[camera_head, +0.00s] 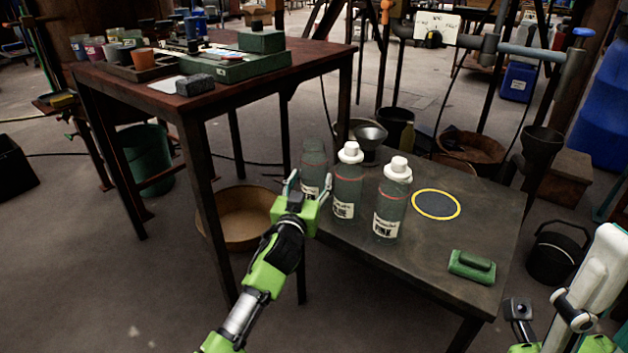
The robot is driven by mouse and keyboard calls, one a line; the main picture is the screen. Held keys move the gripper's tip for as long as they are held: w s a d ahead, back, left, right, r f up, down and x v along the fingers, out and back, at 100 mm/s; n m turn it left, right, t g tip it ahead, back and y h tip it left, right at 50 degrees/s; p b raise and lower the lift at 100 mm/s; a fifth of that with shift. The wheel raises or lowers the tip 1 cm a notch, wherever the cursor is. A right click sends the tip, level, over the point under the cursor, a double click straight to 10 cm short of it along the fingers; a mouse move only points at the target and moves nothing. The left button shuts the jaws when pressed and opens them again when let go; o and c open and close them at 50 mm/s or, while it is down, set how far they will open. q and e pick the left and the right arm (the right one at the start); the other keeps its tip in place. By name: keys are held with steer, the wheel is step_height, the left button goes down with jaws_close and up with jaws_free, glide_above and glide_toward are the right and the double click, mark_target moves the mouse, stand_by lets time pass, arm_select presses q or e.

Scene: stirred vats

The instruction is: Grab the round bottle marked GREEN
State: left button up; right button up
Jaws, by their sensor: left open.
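Three round grey-green bottles with pale labels stand in a row on the low dark table. My left gripper (308,187) is open at the left bottle (314,154), with its fingers on either side of the lower body. Contact is unclear, and the gripper partly hides that bottle's label. The left bottle shows no white cap, unlike the middle bottle (347,184) and right bottle (392,200). Parts of my right arm show at the lower right, away from the bottles.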

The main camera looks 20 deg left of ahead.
arm_select(q)
steer(key=w+b, duration=0.1)
steer(key=w, duration=0.3)
steer(key=shift+a+f+b, duration=0.1)
steer(key=shift+b, duration=0.25)
steer(key=c, duration=1.1)
steer(key=shift+r, duration=0.2)
